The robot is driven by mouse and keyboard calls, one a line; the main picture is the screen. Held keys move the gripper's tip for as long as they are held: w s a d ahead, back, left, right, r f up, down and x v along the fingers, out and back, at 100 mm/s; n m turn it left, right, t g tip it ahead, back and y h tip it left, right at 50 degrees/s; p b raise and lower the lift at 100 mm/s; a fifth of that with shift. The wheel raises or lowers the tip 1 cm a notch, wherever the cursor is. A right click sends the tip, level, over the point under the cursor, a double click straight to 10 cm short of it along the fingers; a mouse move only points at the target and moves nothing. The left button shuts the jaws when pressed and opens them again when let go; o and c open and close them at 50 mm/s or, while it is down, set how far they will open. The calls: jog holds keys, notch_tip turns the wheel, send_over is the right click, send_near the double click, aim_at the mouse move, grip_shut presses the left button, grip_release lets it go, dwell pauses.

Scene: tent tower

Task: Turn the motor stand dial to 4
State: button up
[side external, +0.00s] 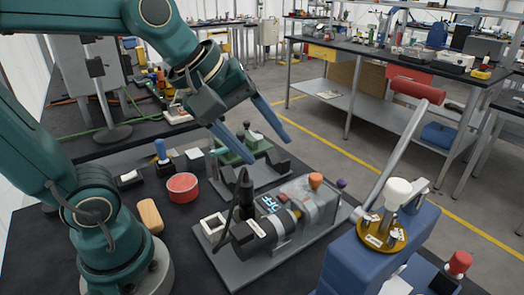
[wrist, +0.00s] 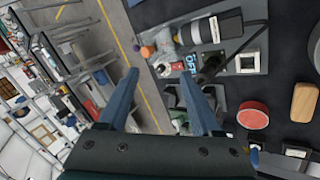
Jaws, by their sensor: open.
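Blue lettering (side external: 268,203) lies beside the housing. In the wrist view the motor (wrist: 215,28) and orange knob (wrist: 147,51) show near the top. My gripper (side external: 267,151) is open and empty, its two blue fingers above and behind the stand, apart from it.
A black upright tool (side external: 244,195) and white square frame (side external: 213,226) stand at the plate's left. Behind are a green-and-grey fixture (side external: 245,148) and a red round tin (side external: 183,187). A blue machine with a long red-handled lever (side external: 390,150) rises at right.

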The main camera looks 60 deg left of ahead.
jog(key=s+a+f+m+g+y, duration=0.1)
jog(key=s+f+m, duration=0.4)
jog(key=m, duration=0.7)
jog(key=shift+s+a+m, duration=0.2)
jog(key=shift+s+m, duration=0.1)
jog(key=shift+s, duration=1.1)
